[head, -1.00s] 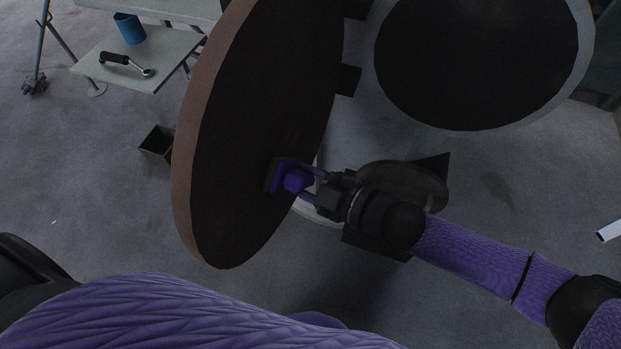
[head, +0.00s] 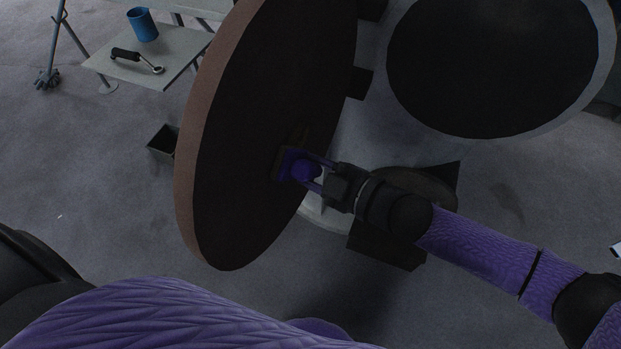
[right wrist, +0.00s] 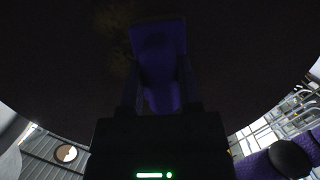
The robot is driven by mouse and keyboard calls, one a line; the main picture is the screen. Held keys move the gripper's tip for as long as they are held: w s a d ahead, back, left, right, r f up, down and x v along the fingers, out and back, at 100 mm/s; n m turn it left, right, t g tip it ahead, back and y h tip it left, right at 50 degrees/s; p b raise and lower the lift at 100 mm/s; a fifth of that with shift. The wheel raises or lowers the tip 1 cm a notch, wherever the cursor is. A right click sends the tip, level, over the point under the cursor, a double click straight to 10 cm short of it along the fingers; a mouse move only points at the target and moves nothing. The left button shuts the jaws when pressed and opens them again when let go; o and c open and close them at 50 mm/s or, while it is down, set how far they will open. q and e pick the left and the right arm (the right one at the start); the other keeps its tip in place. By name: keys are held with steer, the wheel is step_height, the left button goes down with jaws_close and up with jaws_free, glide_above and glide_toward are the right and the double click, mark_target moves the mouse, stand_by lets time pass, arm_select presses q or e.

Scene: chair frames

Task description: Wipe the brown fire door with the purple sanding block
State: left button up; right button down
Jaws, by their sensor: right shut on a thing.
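The brown fire door (head: 225,190) is a large round disc with a dark face and a lighter brown rim, standing near-upright in the middle of the head view. My right gripper (head: 312,172) is shut on the purple sanding block (head: 297,166), which is at the door's dark face and appears to touch it. In the right wrist view the block (right wrist: 158,50) sits between the fingers against the dark face, with a faint brownish patch (right wrist: 115,60) beside it. My left gripper is not in view.
A round opening (head: 490,65) with a pale rim is right of the door. A table (head: 150,65) at upper left holds a blue cup (head: 142,24) and a ratchet (head: 137,60). A small dark bin (head: 162,142) stands on the open grey floor.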

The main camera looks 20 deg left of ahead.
steer(key=shift+w, duration=0.4)
steer(key=shift+w+d+f+b, duration=0.1)
steer(key=shift+w+b, duration=0.7)
steer(key=shift+w, duration=0.55)
steer(key=shift+w, duration=0.1)
